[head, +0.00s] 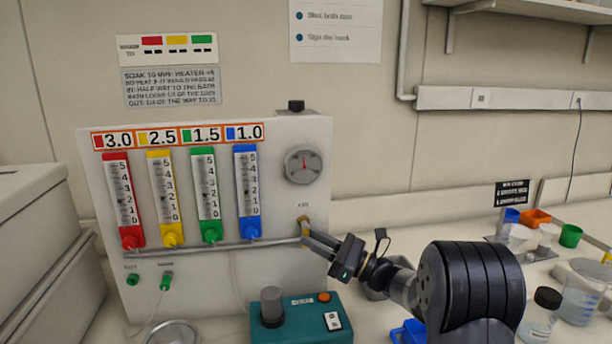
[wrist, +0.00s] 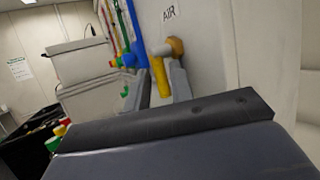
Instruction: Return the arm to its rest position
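My arm reaches from the lower right of the head view to the white gas panel (head: 280,150). My gripper (head: 306,234) is at the AIR valve, low on the panel's right side. In the wrist view the valve has a brass body and a yellow lever (wrist: 160,76). My gripper's two grey fingers (wrist: 160,88) stand apart on either side of the lever, so it looks open. Whether a finger touches the lever is hard to tell. The valve is partly hidden by the fingers in the head view.
Several flow tubes, red (head: 119,200), yellow, green and blue (head: 247,190), line the panel. A teal heater box (head: 300,318) sits below my gripper. A blue container (head: 408,332) and a capped jar (head: 540,312) stand near my arm.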

